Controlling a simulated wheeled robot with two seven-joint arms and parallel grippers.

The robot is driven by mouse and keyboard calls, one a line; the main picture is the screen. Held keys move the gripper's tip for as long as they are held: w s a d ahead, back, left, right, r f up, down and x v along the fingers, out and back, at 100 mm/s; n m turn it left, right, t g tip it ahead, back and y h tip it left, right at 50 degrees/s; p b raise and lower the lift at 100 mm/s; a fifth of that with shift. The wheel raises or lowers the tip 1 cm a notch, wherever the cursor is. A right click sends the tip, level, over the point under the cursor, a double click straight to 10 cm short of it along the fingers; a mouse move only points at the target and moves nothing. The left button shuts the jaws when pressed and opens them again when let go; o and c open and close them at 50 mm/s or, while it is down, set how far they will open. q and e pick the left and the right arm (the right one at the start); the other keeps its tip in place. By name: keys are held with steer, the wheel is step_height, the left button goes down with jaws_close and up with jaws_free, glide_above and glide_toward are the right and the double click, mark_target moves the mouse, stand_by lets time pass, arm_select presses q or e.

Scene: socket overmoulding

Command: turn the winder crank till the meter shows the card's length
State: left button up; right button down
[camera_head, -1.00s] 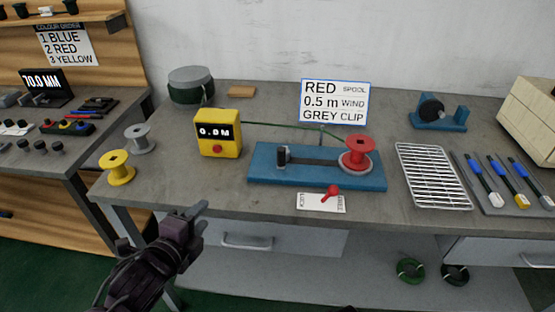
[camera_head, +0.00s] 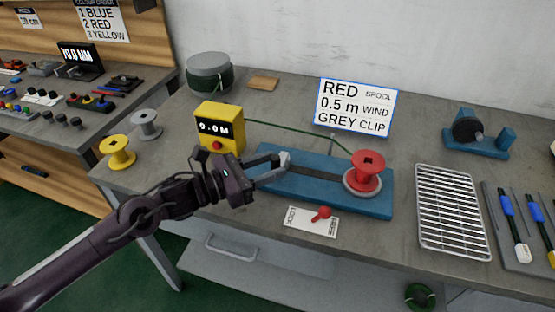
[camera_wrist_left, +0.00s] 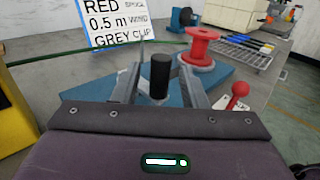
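The blue winder (camera_head: 378,204) lies on the bench with a red spool (camera_head: 367,165) on its right end. Its upright black crank handle (camera_wrist_left: 160,77) stands between the fingers of my left gripper (camera_head: 277,168) in the left wrist view. The fingers are open, with a gap visible on each side of the handle. In the head view the gripper covers the handle. The yellow meter (camera_head: 220,130) reads 0.0 M. The card (camera_head: 355,107) says RED spool, 0.5 m wind, GREY CLIP. My right gripper is not in view.
A red lever (camera_head: 321,213) sits on a LOCK-marked plate in front of the winder. A green cord runs from the meter to the spool. Yellow (camera_head: 117,152) and grey (camera_head: 146,124) spools stand left; a wire rack (camera_head: 450,210) lies right.

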arm_select(q)
steer(key=shift+x, duration=0.95)
steer(key=shift+c, duration=0.2)
jaws_close()
